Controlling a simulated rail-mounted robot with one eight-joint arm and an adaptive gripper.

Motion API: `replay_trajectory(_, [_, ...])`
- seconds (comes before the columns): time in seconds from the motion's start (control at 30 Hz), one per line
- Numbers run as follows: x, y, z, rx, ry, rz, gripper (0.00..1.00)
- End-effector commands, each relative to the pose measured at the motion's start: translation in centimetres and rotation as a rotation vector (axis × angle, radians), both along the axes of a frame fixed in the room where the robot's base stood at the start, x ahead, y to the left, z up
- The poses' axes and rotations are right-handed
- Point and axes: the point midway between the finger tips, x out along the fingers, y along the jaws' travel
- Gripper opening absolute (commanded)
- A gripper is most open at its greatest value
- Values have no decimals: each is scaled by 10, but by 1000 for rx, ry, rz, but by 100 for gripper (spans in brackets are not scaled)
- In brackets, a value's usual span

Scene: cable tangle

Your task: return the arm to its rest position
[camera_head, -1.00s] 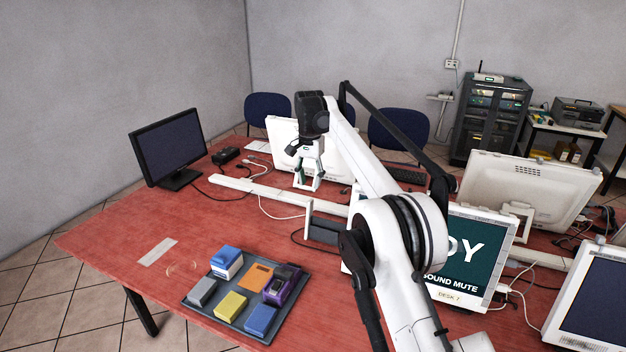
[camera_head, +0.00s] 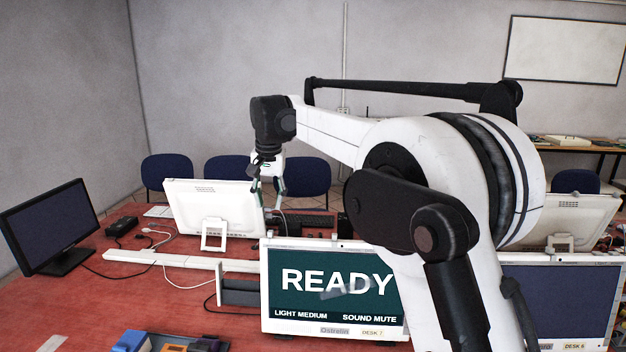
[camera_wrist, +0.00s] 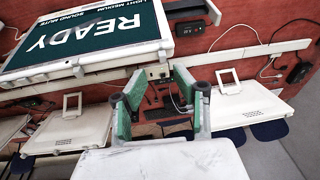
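Part of the desk behind my arm is hidden.
The monitor reading READY (camera_head: 335,288) stands close to my arm; its screen also shows in the wrist view (camera_wrist: 92,32). A dark monitor (camera_head: 48,225) is at the left of the red table (camera_head: 60,310). A white cable channel (camera_head: 180,260) crosses the table. Blue chairs (camera_head: 167,172) stand behind.

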Motion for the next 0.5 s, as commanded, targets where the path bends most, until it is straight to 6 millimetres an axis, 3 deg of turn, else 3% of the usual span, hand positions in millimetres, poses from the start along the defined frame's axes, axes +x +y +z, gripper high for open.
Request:
replay_trajectory(0.2, [-37,-58,28,10,-55,4,29])
replay_trajectory(0.5, [-99,-129,47,12,-132,12,29])
